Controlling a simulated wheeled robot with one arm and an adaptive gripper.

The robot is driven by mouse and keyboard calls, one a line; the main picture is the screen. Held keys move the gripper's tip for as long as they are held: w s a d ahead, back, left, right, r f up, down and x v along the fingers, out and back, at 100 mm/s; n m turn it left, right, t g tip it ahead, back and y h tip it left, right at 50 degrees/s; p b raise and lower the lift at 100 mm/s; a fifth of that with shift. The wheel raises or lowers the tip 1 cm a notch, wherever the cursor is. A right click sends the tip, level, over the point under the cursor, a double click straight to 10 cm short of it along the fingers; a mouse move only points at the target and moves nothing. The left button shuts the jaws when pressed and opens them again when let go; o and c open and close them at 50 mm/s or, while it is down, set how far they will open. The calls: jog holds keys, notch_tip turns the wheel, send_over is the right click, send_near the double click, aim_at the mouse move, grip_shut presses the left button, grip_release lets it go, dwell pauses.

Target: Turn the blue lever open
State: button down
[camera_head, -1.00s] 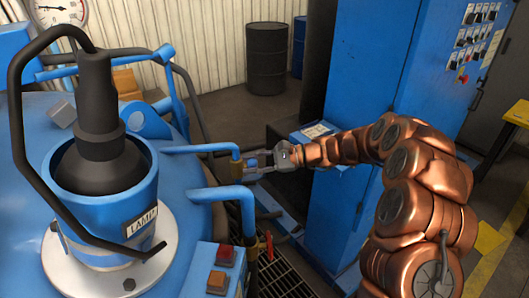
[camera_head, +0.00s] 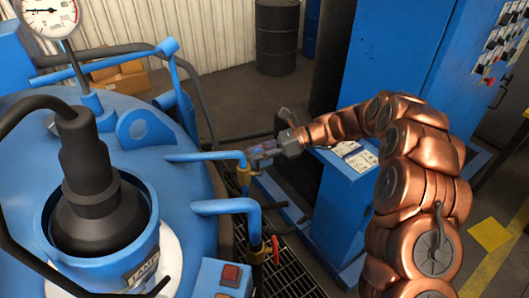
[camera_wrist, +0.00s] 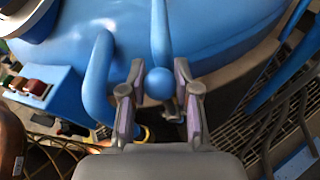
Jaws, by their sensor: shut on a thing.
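My gripper (camera_head: 258,155) reaches in from the right to the brass-coloured valve fitting (camera_head: 243,177) under the bent end of the rear blue pipe (camera_head: 205,156). In the wrist view my gripper (camera_wrist: 160,88) has a finger on each side of the rounded blue pipe end (camera_wrist: 159,83). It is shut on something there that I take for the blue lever. The lever itself is mostly hidden by the fingers and the pipe, so its angle cannot be told.
A second blue pipe (camera_head: 228,206) bends down in front, with a red handle (camera_head: 275,250) below. It is close to my gripper in the wrist view (camera_wrist: 100,80). A button box (camera_head: 222,278) stands nearby. The blue cabinet (camera_head: 395,80) is behind my arm. Floor grating (camera_head: 290,272) lies below.

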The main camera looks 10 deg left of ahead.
jog(key=shift+w, duration=0.2)
dwell(0.4)
jog(key=c, duration=0.8)
grip_release()
jog(key=v, duration=1.2)
